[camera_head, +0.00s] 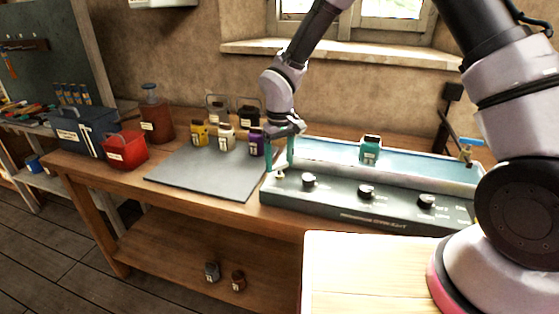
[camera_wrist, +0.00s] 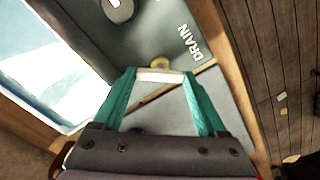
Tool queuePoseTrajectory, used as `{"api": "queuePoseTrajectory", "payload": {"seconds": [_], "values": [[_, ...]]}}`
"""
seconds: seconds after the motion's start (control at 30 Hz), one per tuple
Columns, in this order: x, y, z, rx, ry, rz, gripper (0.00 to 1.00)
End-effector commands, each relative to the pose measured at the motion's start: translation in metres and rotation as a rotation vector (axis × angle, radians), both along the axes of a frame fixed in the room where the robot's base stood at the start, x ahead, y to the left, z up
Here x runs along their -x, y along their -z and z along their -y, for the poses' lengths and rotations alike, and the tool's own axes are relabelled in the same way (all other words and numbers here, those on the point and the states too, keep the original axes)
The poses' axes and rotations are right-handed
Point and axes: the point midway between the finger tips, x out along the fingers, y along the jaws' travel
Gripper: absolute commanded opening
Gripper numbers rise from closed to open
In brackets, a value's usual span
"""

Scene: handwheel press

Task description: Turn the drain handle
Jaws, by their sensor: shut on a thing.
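The drain handle (camera_wrist: 160,75) is a short pale bar with a brass-coloured fitting, beside the "DRAIN" lettering in the wrist view. My gripper (camera_wrist: 159,77) has its two teal fingers on either end of the bar and is shut on it. In the head view my gripper (camera_head: 279,168) reaches down at the left end of the long grey-green machine (camera_head: 350,207), and the handle (camera_head: 278,174) shows small between the fingertips. The handle's exact angle is hard to tell.
The machine has black knobs (camera_head: 367,191) on its front and a blue-handled tap (camera_head: 467,148) at its right end. A teal container (camera_head: 371,149) stands on it. Left are a grey mat (camera_head: 205,175), several small containers, a red box (camera_head: 125,149) and a blue toolbox (camera_head: 85,131).

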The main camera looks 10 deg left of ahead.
Motion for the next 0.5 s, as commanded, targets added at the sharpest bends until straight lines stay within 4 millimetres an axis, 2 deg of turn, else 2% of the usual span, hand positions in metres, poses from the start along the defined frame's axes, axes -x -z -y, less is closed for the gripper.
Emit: {"api": "queuePoseTrajectory", "payload": {"seconds": [0.5], "values": [[-0.0009,-0.0009,-0.0003,-0.002,-0.465,0.002,0.19]]}}
